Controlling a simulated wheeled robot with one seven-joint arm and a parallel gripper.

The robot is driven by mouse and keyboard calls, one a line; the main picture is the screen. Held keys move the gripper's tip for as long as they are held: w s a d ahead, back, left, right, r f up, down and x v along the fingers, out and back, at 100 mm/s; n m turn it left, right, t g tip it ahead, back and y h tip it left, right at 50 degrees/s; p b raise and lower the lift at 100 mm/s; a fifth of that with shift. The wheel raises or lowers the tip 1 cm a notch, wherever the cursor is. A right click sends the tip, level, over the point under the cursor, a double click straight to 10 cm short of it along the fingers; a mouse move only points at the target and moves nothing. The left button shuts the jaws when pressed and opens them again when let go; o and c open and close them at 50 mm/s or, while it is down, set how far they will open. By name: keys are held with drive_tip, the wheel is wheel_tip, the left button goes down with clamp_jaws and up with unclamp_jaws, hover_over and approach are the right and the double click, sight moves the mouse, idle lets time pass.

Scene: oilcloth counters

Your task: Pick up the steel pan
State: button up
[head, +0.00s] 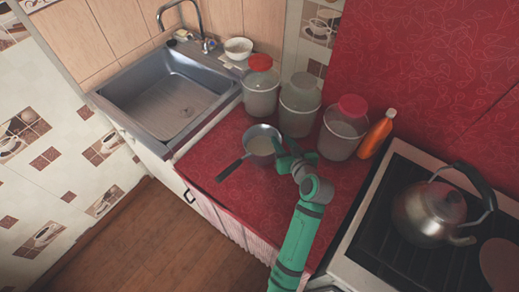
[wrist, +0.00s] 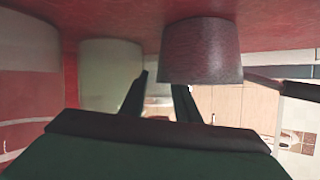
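The steel pan (head: 262,133) stands upright on the red counter, its dark handle (head: 232,167) pointing to the lower left. In the wrist view the picture is upside down; the pan (wrist: 202,50) shows as a dark reddish round wall, with its handle (wrist: 285,87) at the right. My green gripper (head: 287,150) is at the pan's right side, close to the rim. In the wrist view my gripper (wrist: 160,90) has its fingers apart with nothing clasped between them. One finger ends at the pan's rim, its tip apparently hidden by the wall; I cannot tell whether they touch.
A red-lidded jar (head: 261,90), a grey-lidded jar (head: 299,108) and another red-lidded jar (head: 342,132) stand behind the pan. An orange bottle (head: 377,134) is beside them. The sink (head: 170,98) is left; the stove with a kettle (head: 428,213) is right. The front counter is clear.

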sight(279, 140)
drive_tip(key=shift+x, duration=1.45)
drive_tip(key=shift+c, duration=0.6)
clamp_jaws()
drive_tip(key=shift+s+f, duration=0.15)
drive_tip(key=shift+f, duration=0.2)
drive_tip(key=shift+r, duration=0.1)
